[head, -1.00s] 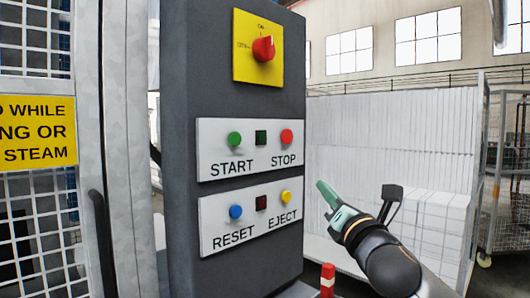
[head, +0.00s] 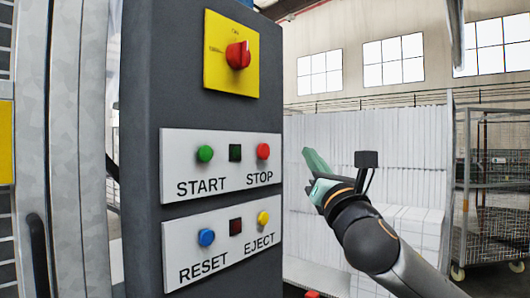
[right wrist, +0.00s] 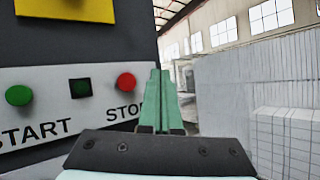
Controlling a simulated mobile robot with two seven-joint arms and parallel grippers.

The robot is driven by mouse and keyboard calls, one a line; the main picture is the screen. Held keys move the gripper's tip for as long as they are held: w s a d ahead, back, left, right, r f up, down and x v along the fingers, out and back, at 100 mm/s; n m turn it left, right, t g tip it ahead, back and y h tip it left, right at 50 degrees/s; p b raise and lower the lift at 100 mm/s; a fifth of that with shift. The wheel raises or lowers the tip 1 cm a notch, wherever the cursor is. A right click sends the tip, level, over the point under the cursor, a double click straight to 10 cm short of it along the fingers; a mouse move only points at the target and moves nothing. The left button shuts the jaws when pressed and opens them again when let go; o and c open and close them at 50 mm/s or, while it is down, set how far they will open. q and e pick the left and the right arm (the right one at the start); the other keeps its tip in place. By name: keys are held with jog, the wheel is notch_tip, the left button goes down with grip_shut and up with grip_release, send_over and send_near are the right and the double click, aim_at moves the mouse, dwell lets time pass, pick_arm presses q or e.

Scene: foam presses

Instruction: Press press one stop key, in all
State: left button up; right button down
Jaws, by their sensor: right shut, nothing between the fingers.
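The red STOP key (head: 263,151) sits at the right of the upper white label plate (head: 220,166) on the dark grey control column. It also shows in the right wrist view (right wrist: 126,82), left of my fingertips. My right gripper (head: 306,152) is shut and empty, its green fingers pointing up and left. It is to the right of the STOP key, apart from it in the picture. In the right wrist view the shut fingers (right wrist: 159,75) overlap the plate's right end and hide the last letter of STOP. My left gripper is not in view.
A green START key (head: 205,153) and a dark square (head: 235,152) share the upper plate. Below are a blue RESET key (head: 207,237), a dark red square and a yellow EJECT key (head: 263,218). A red rotary switch (head: 238,55) is above. White foam blocks (head: 400,150) stand behind.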

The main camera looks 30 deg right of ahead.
jog(key=p, duration=0.1)
send_near(269, 148)
notch_tip(269, 148, up, 3)
jog(key=w+d, duration=0.3)
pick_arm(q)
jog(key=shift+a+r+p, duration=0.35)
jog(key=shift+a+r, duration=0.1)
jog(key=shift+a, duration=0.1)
pick_arm(e)
jog(key=shift+w+a, duration=0.45)
jog(key=shift+a, duration=0.05)
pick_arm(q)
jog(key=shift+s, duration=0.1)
pick_arm(e)
jog(key=shift+f, duration=0.1)
pick_arm(q)
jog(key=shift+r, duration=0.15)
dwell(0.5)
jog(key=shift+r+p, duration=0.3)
jog(key=shift+p, duration=0.1)
pick_arm(e)
jog(key=shift+w+a, duration=0.15)
jog(key=shift+w, duration=0.2)
